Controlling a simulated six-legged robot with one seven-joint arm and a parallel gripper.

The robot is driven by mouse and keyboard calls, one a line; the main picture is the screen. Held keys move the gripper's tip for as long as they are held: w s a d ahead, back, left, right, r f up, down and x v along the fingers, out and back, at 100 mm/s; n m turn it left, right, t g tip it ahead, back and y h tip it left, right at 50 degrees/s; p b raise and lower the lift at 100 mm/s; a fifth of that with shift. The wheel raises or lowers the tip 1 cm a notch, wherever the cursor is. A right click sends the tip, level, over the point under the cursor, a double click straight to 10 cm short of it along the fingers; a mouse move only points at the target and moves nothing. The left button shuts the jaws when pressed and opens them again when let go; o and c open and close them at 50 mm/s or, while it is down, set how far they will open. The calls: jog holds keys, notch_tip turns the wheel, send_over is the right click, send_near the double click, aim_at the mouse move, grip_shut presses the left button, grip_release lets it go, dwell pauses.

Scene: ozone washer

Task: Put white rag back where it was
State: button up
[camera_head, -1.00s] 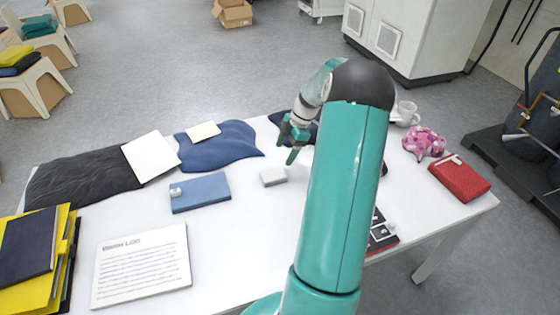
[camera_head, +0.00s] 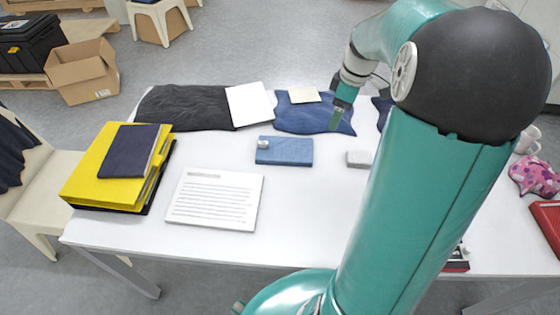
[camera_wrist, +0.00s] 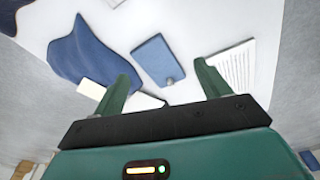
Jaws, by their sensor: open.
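I cannot tell for sure which white thing is the rag. A flat white rectangle (camera_head: 250,103) lies partly on the black cloth (camera_head: 185,107) at the back of the table. A small pale block-like item (camera_head: 360,158) lies right of the blue notebook (camera_head: 285,151). My gripper (camera_head: 340,108) is above the right part of the blue cloth (camera_head: 300,117). In the wrist view my gripper (camera_wrist: 165,84) has its fingers wide apart with nothing held. Part of a white flat thing (camera_wrist: 147,101) shows beyond and between them.
A printed log sheet (camera_head: 214,198) lies at the table's front. Yellow binders (camera_head: 100,180) with a dark book are stacked at the left edge. A cream pad (camera_head: 304,95) lies on the blue cloth. A mug (camera_head: 528,140) and pink patterned item (camera_head: 535,176) are right of my arm.

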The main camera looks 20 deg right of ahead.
jog(key=s+a+r+m+t+h, duration=0.1)
jog(key=s+a+r+m, duration=0.2)
jog(key=a, duration=0.5)
jog(key=s+a+r+m+t+h, duration=0.1)
jog(key=s+a+r, duration=0.2)
jog(key=a+r, duration=0.3)
jog(key=s+a+m+t, duration=0.2)
jog(key=s+a+m, duration=0.2)
jog(key=s+a, duration=0.6)
jog(key=shift+a+f+m+y, duration=0.15)
jog(key=shift+f+m+y, duration=0.15)
jog(key=shift+f+y, duration=0.1)
